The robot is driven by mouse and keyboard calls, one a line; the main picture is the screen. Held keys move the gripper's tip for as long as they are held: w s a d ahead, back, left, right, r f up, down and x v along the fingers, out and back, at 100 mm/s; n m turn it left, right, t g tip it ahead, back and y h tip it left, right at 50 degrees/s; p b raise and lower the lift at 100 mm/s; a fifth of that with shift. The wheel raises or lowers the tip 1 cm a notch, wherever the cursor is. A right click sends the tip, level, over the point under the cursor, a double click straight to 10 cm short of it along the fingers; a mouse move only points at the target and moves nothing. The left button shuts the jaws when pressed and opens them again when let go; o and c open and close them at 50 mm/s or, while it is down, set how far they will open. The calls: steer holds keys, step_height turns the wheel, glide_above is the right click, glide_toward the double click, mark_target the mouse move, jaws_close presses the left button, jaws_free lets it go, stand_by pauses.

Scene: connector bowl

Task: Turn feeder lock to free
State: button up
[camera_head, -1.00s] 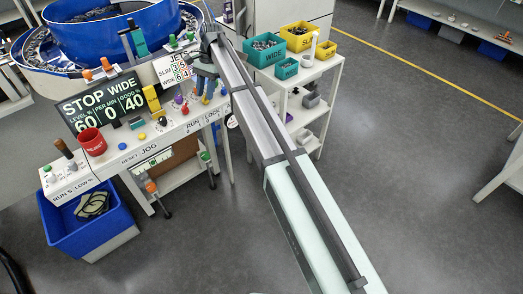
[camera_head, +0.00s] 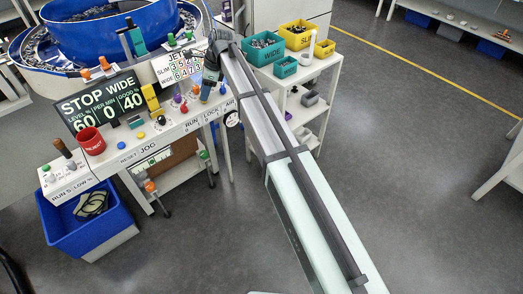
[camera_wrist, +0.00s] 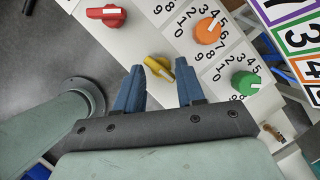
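My gripper (camera_head: 206,92) is over the right end of the control bench in the head view. In the wrist view my gripper (camera_wrist: 159,68) has its two blue fingers apart, with nothing held. A yellow knob (camera_wrist: 158,67) with a white pointer shows between the fingertips in the picture; I cannot tell whether they touch it. A red knob (camera_wrist: 108,16) with a white pointer is at upper left. The front-edge label LOCK (camera_head: 211,115) shows in the head view, between RUN and AIR. My gripper hides part of the panel there.
An orange dial (camera_wrist: 207,31) and a green dial (camera_wrist: 246,83), ringed by numbers, sit close right of the fingers. A shelf with bins (camera_head: 263,48) is at right.

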steer(key=shift+s+m+t, duration=0.15)
steer(key=shift+m+t, duration=0.15)
steer(key=shift+m, duration=0.6)
steer(key=w+d+r+n+t, duration=0.1)
steer(key=d+r+n, duration=0.2)
steer(key=r+n, duration=0.35)
steer(key=w+d+r+n+t, duration=0.2)
steer(key=d+r+n, duration=0.1)
steer(key=r+n, duration=0.4)
steer(key=s+d+f+n+h, duration=0.1)
steer(key=s+d+f, duration=0.3)
steer(key=f, duration=0.6)
steer(key=s+d+f+n+h, duration=0.1)
steer(key=s+d+f+n, duration=0.3)
steer(key=f, duration=0.7)
steer(key=s+d+f+n+g+h, duration=0.1)
steer(key=s+d+f+n, duration=0.2)
steer(key=f, duration=0.8)
steer(key=s+d, duration=0.2)
steer(key=d, duration=0.2)
steer(key=shift+s+d+f, duration=0.15)
steer(key=shift+d+f, duration=0.05)
steer(key=shift+a, duration=0.1)
